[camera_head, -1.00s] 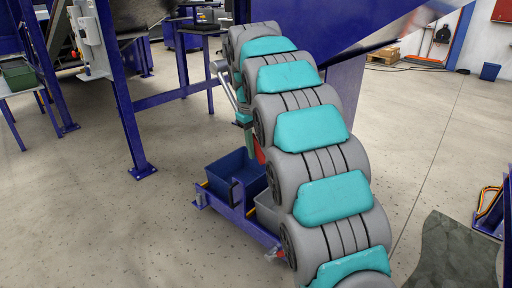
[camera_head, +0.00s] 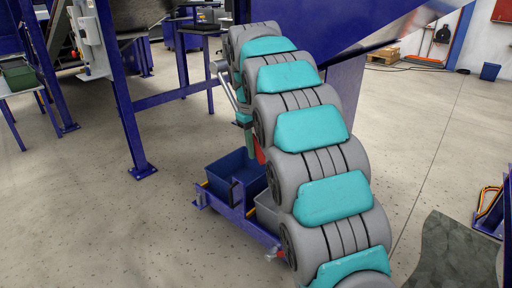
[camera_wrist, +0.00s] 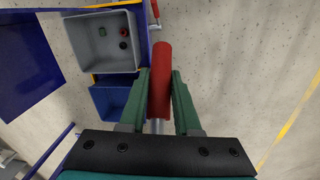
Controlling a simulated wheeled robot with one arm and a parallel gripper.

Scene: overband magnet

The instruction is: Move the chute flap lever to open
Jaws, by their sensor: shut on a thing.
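The chute flap lever has a red grip (camera_wrist: 161,80), which stands between the two green fingers of my gripper (camera_wrist: 160,78) in the wrist view. The fingers are shut on it, and the grip's far end sticks out past the fingertips. In the head view a bit of the red grip (camera_head: 259,151) shows beside my arm. My arm hides most of the gripper and part of the lever there. The blue chute (camera_head: 320,40) hangs above and behind my arm.
A blue bin (camera_head: 229,170) and a grey bin (camera_wrist: 76,42) holding a few small objects sit on a low blue cart (camera_head: 240,217) below. Blue frame legs (camera_head: 128,110) stand to the left.

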